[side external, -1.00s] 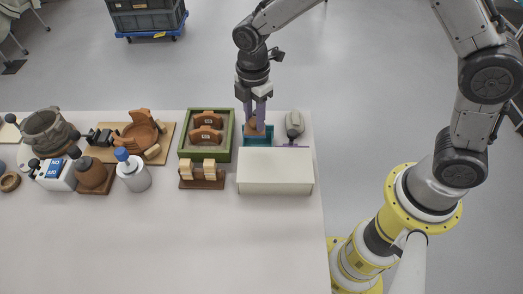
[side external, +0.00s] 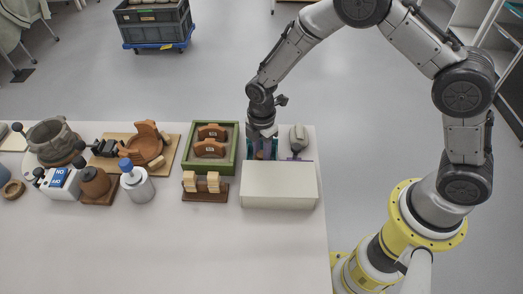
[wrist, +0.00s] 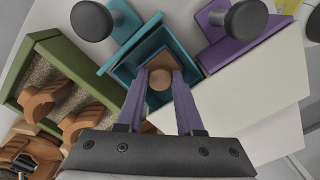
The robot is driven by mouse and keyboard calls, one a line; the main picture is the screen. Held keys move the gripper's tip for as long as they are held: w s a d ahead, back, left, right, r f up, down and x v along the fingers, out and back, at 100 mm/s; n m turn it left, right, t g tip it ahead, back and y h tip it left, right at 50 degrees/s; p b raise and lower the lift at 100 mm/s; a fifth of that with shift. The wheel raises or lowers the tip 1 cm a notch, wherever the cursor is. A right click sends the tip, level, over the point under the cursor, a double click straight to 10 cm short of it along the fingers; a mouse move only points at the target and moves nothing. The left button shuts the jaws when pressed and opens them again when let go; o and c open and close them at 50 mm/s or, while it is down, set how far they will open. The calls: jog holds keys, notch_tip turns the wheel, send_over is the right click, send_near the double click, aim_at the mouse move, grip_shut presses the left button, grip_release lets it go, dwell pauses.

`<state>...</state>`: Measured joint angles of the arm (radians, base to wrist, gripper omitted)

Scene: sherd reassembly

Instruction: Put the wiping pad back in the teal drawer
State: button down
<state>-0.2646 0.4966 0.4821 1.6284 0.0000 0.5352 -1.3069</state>
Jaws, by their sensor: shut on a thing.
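My gripper (wrist: 160,100) is shut on the wiping pad (wrist: 160,78), a brown block with a round wooden knob between the two purple fingers. The pad is inside the outline of the open teal drawer (wrist: 122,78) in the wrist view; I cannot tell whether it touches the drawer floor. In the side view my gripper (side external: 263,152) points down into the teal drawer, behind the white cabinet (side external: 279,186). The pad is mostly hidden there.
A purple drawer (wrist: 238,50) with a dark knob sits right beside the teal one. A green tray (side external: 188,148) with brown sherds stands close on the left. A small rack (side external: 205,195) of wooden blocks is in front of the tray. The near table is clear.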

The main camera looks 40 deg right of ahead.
jog(key=shift+f, duration=0.1)
jog(key=c, duration=0.8)
grip_release()
jog(key=shift+c, duration=0.2)
